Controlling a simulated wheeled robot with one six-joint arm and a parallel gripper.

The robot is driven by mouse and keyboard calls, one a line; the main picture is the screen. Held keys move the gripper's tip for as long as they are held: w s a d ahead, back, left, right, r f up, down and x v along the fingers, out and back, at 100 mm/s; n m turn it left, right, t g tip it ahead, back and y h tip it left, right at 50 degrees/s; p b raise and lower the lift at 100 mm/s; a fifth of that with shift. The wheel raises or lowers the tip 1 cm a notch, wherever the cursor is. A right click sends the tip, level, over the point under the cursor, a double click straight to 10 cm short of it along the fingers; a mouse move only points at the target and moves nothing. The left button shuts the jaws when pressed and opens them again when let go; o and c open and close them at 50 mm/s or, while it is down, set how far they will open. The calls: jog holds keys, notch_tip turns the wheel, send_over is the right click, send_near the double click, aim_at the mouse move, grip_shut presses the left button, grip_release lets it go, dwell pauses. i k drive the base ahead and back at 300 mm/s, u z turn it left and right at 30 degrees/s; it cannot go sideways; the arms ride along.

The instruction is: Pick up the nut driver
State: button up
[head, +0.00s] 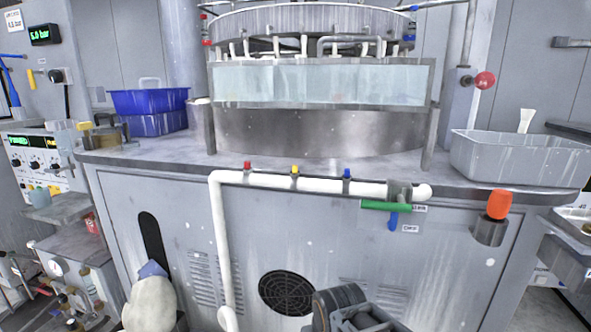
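I cannot make out a nut driver for certain in the head view. A blue-handled piece (393,221) hangs below a green bar (386,206) on the front of the polishing machine, but it looks like part of a valve. A blue bar-shaped item (12,82) is at the far left wall, too unclear to name. A dark grey part of my arm shows at the bottom edge, right of centre. My gripper's fingers are not visible, nor is anything held.
Blue bins (150,101) stand on the left of the machine's worktop (330,172). A grey tub (515,158) stands on the right. A white pipe (219,230) and an orange knob (499,204) stick out in front. A white bulky object (150,304) is at lower left.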

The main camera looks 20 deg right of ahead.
aim_at(500, 202)
jog(key=z, duration=0.65)
jog(key=k, duration=0.1)
jog(key=z, duration=0.55)
